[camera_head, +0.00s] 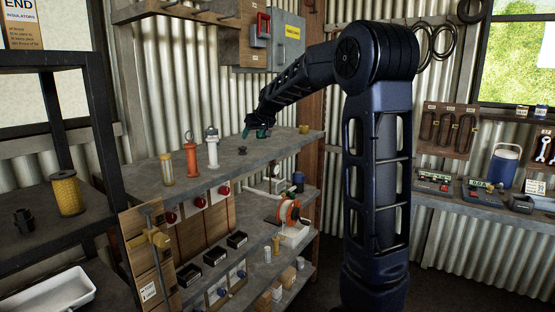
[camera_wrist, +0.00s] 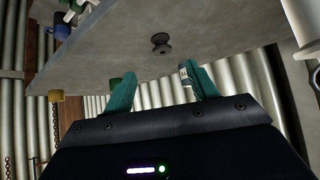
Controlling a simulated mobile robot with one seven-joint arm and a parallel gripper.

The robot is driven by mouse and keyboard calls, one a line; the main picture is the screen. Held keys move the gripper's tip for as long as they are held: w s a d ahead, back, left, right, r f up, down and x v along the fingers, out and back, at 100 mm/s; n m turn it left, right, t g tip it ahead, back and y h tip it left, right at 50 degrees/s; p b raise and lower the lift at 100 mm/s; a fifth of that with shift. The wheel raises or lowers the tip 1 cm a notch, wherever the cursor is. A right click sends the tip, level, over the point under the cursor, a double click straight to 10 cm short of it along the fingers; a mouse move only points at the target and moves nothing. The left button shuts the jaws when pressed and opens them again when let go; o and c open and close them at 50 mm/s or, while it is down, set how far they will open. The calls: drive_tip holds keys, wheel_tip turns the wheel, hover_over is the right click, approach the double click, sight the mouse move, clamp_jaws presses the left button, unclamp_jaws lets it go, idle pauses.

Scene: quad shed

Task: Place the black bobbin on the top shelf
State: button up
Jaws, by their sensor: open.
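The small black bobbin (camera_head: 242,150) stands on the grey top shelf (camera_head: 262,148) of the middle rack, near its front edge. In the wrist view the bobbin (camera_wrist: 160,42) shows whole, with a wide flange and a narrower knob, on bare shelf surface (camera_wrist: 215,35). My gripper (camera_head: 257,132) is above the shelf, just behind and to the right of the bobbin in the head view. In the wrist view its teal fingers (camera_wrist: 160,75) are spread apart with nothing between them. The bobbin is clear of both fingers.
An orange insulator (camera_head: 191,155), a white one (camera_head: 212,148) and a jar (camera_head: 167,168) stand left on the top shelf. A small yellow cup (camera_head: 303,129) is at its right end. A grey box (camera_head: 287,40) hangs above. A left rack holds a yellow spool (camera_head: 67,193).

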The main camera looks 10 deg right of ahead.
drive_tip(key=s+d+f+m+g+h, duration=0.1)
drive_tip(key=s+d, duration=0.4)
drive_tip(key=s, duration=0.6)
drive_tip(key=s+d+f+m+g, duration=0.1)
drive_tip(key=s+d, duration=0.4)
drive_tip(key=s, duration=0.7)
drive_tip(key=s+d+f, duration=0.1)
drive_tip(key=s+f, duration=0.2)
drive_tip(key=s, duration=0.4)
drive_tip(key=s+d+f+m+g+h, duration=0.1)
drive_tip(key=s+d+f, duration=0.1)
drive_tip(key=s, duration=0.5)
drive_tip(key=s+d+f+m+h, duration=0.1)
drive_tip(key=s+d+f, duration=0.1)
drive_tip(key=s+f, duration=0.2)
drive_tip(key=s, duration=0.3)
drive_tip(key=shift+s+d+f+g, duration=0.2)
drive_tip(key=shift+s+d+g, duration=0.05)
drive_tip(key=shift+s+g, duration=0.05)
